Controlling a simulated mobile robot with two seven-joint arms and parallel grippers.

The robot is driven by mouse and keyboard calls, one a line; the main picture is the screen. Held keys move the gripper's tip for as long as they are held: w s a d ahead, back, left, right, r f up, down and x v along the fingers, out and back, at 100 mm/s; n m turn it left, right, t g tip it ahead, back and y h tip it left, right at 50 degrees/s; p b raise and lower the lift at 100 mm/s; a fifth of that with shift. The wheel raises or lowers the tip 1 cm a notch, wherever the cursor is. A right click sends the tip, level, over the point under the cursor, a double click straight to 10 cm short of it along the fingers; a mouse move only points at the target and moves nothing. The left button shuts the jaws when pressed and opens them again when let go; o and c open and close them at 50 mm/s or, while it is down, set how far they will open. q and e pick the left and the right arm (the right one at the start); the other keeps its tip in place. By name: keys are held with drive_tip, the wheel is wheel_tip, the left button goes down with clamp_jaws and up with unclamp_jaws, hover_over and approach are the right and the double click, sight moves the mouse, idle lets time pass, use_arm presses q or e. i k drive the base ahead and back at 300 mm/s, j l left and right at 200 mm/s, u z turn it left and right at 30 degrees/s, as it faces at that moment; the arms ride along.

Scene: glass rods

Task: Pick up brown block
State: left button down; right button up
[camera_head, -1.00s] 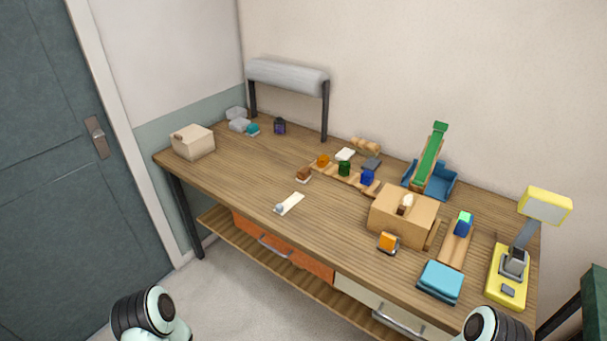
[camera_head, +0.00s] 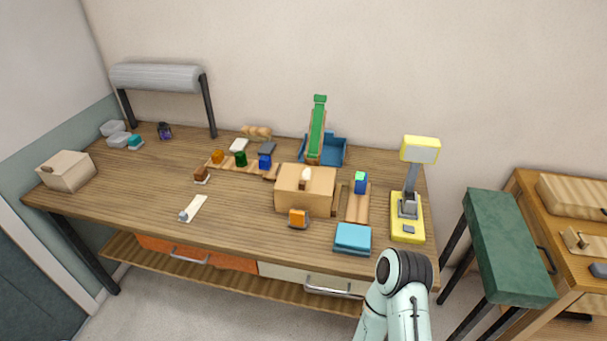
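My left arm and gripper are not in view.
A green-topped stool (camera_head: 508,245) stands right of the table.

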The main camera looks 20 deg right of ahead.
sight(201, 176)
drive_tip(key=z, duration=0.65)
drive_tip(key=j+z, duration=0.9)
drive_tip(key=z, duration=0.15)
drive_tip(key=k+j+z, duration=0.1)
drive_tip(key=j, duration=0.25)
drive_tip(key=k+j+z, duration=0.15)
drive_tip(key=j, duration=0.15)
drive_tip(key=k+j+z, duration=0.1)
drive_tip(key=j, duration=0.2)
drive_tip(key=k, duration=0.05)
